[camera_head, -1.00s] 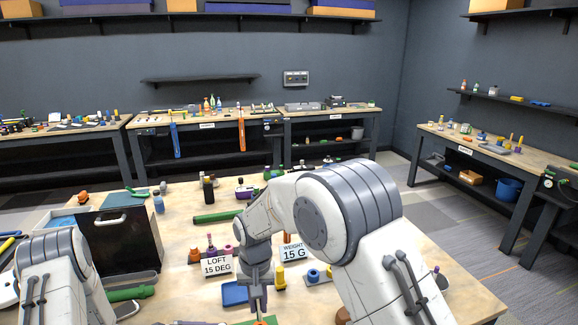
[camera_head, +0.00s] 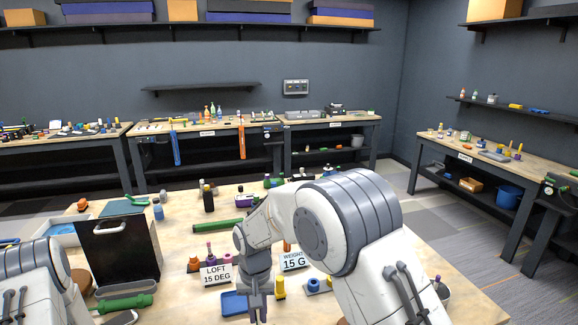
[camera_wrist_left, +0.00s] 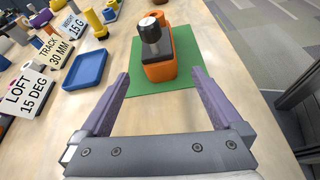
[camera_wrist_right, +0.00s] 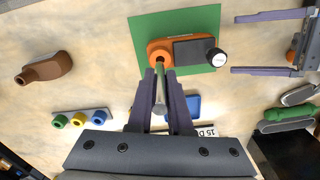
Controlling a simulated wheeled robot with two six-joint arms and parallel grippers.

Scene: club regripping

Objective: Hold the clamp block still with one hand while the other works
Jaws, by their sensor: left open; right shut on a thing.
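The orange clamp block (camera_wrist_right: 160,53) lies on a green mat (camera_wrist_right: 150,27) in the right wrist view. It has a dark top plate and a silver-topped black knob (camera_wrist_left: 152,36). The block also shows ahead in the left wrist view (camera_wrist_left: 160,72). My left gripper (camera_wrist_left: 158,73) is open and empty, its fingers pointing at the block's knob end, apparently just short of it. My right gripper (camera_wrist_right: 160,74) is shut on a thin grey rod (camera_wrist_right: 159,98). The rod's far end is at the block's round hole; I cannot tell how deep.
A blue tray (camera_wrist_left: 84,69), a LOFT 15 DEG card (camera_head: 217,274) and a WEIGHT 15 G card (camera_head: 293,260) stand near the mat. A black box (camera_head: 117,255) stands at the left. A brown piece (camera_wrist_right: 47,68) lies apart on bare wood.

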